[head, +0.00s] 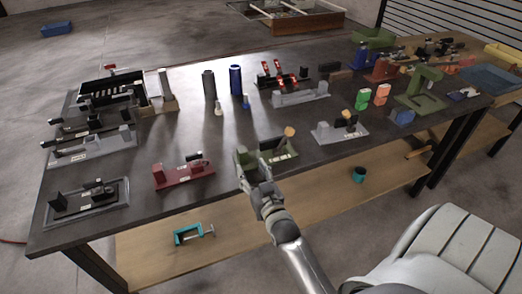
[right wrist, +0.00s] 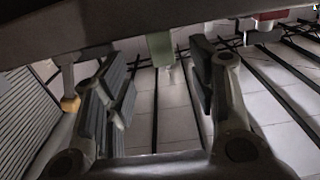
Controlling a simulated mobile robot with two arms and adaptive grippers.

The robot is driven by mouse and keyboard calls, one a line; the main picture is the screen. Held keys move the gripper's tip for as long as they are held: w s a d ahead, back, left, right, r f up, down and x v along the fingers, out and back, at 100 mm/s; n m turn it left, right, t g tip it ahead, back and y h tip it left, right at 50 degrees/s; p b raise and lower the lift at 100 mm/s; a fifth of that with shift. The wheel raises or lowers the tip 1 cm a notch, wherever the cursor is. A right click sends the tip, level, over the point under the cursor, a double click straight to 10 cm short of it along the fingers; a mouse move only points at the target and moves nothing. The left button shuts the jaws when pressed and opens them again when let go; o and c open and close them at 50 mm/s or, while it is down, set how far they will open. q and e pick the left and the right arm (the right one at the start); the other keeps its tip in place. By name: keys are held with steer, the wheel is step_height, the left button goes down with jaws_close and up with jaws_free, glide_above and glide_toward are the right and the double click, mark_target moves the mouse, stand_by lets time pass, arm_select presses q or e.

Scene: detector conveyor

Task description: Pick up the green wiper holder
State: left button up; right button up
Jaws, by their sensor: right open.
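The green wiper holder (head: 281,156) stands near the front edge of the dark table in the head view. It has a flat green base with a dark part and an orange-tipped piece on it. My right gripper (head: 252,178) is at the left front of the holder, hiding some of it. In the right wrist view, the right gripper (right wrist: 163,85) is open, with a green block (right wrist: 160,48), seemingly part of the holder, in the gap between the fingers. I cannot tell whether the fingers touch it. My left gripper is not in view.
A red holder (head: 184,176) stands to the left on the table (head: 225,140). A grey holder (head: 340,133) stands to the right. Several other fixtures and bottles stand farther back. A teal clamp (head: 192,234) lies on the lower shelf (head: 150,245).

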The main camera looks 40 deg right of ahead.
mark_target(244, 157)
steer(key=shift+x, duration=1)
steer(key=shift+w, duration=0.4)
steer(key=shift+w+d+r+p, duration=0.1)
steer(key=shift+w+d+p, duration=0.15)
steer(key=shift+w, duration=0.3)
steer(key=p+x, duration=0.1)
steer(key=x, duration=0.2)
steer(key=shift+w, duration=0.65)
steer(key=shift+c, duration=1.2)
jaws_close()
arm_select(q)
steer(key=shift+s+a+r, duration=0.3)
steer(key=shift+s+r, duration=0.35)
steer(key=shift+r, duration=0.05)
arm_select(e)
steer(key=shift+r, duration=0.15)
